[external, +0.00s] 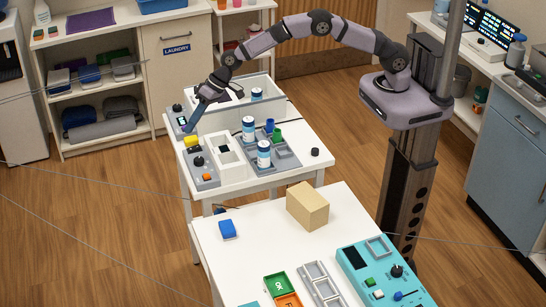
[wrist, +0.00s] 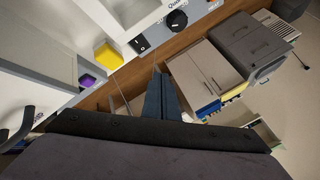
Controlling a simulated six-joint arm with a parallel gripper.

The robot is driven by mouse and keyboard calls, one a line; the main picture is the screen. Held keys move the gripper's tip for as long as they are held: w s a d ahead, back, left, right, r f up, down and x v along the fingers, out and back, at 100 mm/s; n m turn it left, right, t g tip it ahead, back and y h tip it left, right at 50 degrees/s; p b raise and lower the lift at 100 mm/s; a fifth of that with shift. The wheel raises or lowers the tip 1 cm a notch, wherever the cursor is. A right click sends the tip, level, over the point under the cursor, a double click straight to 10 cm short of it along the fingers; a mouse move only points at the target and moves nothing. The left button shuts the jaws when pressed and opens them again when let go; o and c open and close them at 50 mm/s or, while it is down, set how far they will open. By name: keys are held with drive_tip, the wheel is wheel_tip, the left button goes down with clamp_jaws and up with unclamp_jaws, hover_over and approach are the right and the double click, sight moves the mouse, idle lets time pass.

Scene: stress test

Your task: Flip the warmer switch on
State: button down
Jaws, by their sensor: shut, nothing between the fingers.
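In the wrist view a black rocker switch (wrist: 140,43) with a white mark sits on a light grey panel (wrist: 157,32), beside a round black knob (wrist: 177,20). Which device is the warmer I cannot read for certain. My gripper (wrist: 158,77) is shut and empty, its fingertips below the switch in the picture and seemingly apart from it. In the external view my gripper (external: 188,129) points down at the left edge of the far white table, by a grey device (external: 177,127) with a small screen and a black knob. The rocker switch cannot be made out there.
A yellow block (external: 191,142) and a grey control box (external: 203,169) with a knob and orange button stand close by. White-and-blue bottles (external: 264,154) stand to the right on the same table. The near table holds a cardboard box (external: 307,207) and a teal console (external: 384,275).

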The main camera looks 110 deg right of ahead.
sight(194, 149)
drive_tip(key=shift+s+f+b, duration=0.2)
drive_tip(key=shift+f+b, duration=0.85)
drive_tip(key=shift+f, duration=0.3)
drive_tip(key=shift+s+f+b, duration=0.15)
drive_tip(key=shift+f+b, duration=0.85)
drive_tip(key=shift+f, duration=0.3)
drive_tip(key=shift+f+b, duration=0.45)
drive_tip(key=shift+b, duration=0.1)
drive_tip(key=shift+s+a+f+b, duration=0.1)
drive_tip(key=shift+s+f+b, duration=0.35)
drive_tip(key=shift+f+b, duration=0.2)
idle(1.2)
drive_tip(key=shift+r, duration=0.1)
drive_tip(key=shift+w+r+p, duration=0.15)
drive_tip(key=shift+r+p, duration=0.1)
drive_tip(key=shift+p, duration=0.15)
drive_tip(key=shift+r, duration=0.2)
drive_tip(key=shift+w+r+p, duration=0.25)
drive_tip(key=shift+r+p, duration=0.2)
drive_tip(key=shift+r, duration=0.05)
drive_tip(key=shift+w+r+p, duration=0.15)
drive_tip(key=shift+r+p, duration=0.65)
drive_tip(key=shift+r, duration=0.3)
drive_tip(key=shift+w+r+p, duration=0.15)
drive_tip(key=shift+r+p, duration=0.6)
drive_tip(key=shift+r, duration=0.3)
